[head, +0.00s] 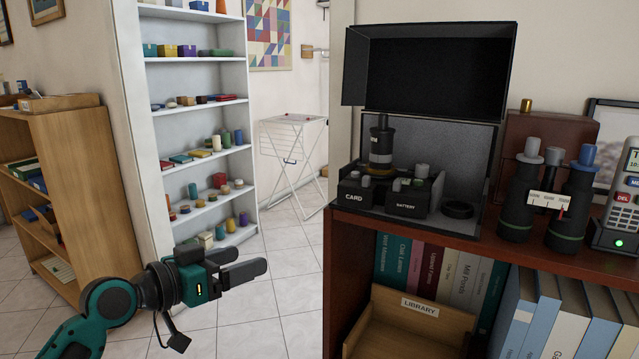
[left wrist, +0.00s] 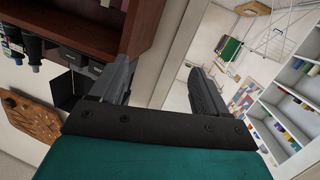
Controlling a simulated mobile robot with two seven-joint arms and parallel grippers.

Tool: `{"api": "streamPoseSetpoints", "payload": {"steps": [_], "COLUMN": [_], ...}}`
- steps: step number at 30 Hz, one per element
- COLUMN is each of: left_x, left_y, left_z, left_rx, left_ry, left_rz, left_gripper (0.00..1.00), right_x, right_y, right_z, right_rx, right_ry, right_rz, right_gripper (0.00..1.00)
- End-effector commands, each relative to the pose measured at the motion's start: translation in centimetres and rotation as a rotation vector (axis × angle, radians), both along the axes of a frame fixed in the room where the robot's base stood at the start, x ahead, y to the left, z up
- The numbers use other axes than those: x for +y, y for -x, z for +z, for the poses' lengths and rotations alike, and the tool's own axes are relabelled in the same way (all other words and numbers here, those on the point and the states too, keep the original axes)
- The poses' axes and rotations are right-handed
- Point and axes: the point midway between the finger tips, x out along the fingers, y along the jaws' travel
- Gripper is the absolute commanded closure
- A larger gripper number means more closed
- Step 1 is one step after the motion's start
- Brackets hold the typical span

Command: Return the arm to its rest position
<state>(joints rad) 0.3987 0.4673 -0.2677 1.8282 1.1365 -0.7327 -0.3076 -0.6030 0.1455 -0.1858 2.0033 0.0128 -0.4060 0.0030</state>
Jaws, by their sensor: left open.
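My left gripper (head: 245,266) shows in the lower left of the head view, its arm coming in from the bottom left corner. Its two dark fingers point right and stand apart with nothing between them. It is in the air in front of the tiled floor, left of the wooden bookcase. In the left wrist view the gripper (left wrist: 160,88) is also open and empty, with the bookcase's dark edge behind the left finger. My right gripper is not in view.
A dark wooden bookcase (head: 560,258) fills the right, bearing an open black case (head: 432,65), binoculars (head: 548,190) and a handset (head: 618,200). A white shelf (head: 200,130), a drying rack (head: 293,150) and a wooden shelf (head: 100,165) stand behind. Tiled floor (head: 285,290) between is clear.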

Motion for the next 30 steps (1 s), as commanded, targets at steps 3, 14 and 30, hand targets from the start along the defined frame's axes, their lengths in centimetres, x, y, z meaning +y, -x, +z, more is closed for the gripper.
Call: {"api": "streamPoseSetpoints", "payload": {"steps": [3, 14, 30], "left_x": [0.4, 2.7, 4.0], "left_y": [2.1, 14.5, 24.8], "left_z": [-6.6, -21.6, -26.4], "left_rx": [0.082, 0.248, 0.311], "left_ry": [-0.025, -0.199, -0.361], "left_rz": [0.109, 0.381, 0.469], "left_gripper": [0.24, 0.24, 0.24], "right_x": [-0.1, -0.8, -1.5], "right_y": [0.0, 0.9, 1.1], "right_z": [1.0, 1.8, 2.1], "right_rx": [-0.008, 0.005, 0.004], "right_ry": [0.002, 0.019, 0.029], "right_rz": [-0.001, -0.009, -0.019], "right_gripper": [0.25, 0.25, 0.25]}}
